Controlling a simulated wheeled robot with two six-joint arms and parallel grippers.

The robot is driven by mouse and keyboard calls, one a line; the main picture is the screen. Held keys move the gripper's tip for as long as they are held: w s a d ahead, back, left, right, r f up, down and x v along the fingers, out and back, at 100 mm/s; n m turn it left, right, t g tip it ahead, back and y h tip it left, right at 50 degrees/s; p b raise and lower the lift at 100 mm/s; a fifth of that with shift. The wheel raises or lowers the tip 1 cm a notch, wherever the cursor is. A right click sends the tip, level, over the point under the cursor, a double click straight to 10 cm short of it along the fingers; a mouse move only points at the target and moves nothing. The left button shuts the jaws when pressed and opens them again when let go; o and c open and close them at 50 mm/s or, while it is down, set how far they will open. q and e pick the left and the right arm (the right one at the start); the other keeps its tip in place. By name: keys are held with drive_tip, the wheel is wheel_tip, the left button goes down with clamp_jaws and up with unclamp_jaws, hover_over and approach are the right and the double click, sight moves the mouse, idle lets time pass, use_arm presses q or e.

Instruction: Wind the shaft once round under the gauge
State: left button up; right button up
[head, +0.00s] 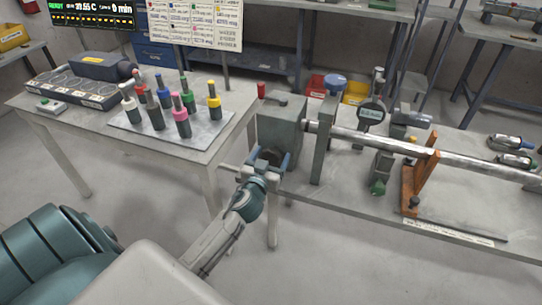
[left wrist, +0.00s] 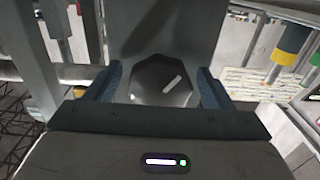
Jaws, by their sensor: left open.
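The long metal shaft (head: 350,136) runs right from the grey headstock block (head: 281,127) and rests on an orange stand (head: 420,180). The gauge (head: 370,113), with a round dial and small display, stands by the shaft. My left gripper (head: 268,160) is at the left end of the headstock. In the left wrist view, its blue fingers (left wrist: 160,84) stand open on either side of a dark, many-sided knob (left wrist: 150,90) with a pale mark slanting on its face. Narrow gaps show beside the knob; contact cannot be told. My right gripper is out of view.
A side table at the left holds a tray (head: 215,133) of several colour-topped tool holders and a dark device (head: 100,66). Bottles (head: 515,160) lie at the bench's right end. Open floor lies in front of the bench.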

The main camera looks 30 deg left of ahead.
use_arm(q)
drive_tip(key=c, duration=0.9)
drive_tip(key=shift+c, duration=0.2)
drive_tip(key=shift+m, duration=1.3)
drive_tip(key=m, duration=0.3)
drive_tip(key=shift+a+m, duration=0.1)
drive_tip(key=shift+m, duration=0.2)
drive_tip(key=m, duration=0.2)
drive_tip(key=shift+m, duration=0.3)
drive_tip(key=shift+m+p, duration=0.5)
drive_tip(key=shift+m, duration=1.1)
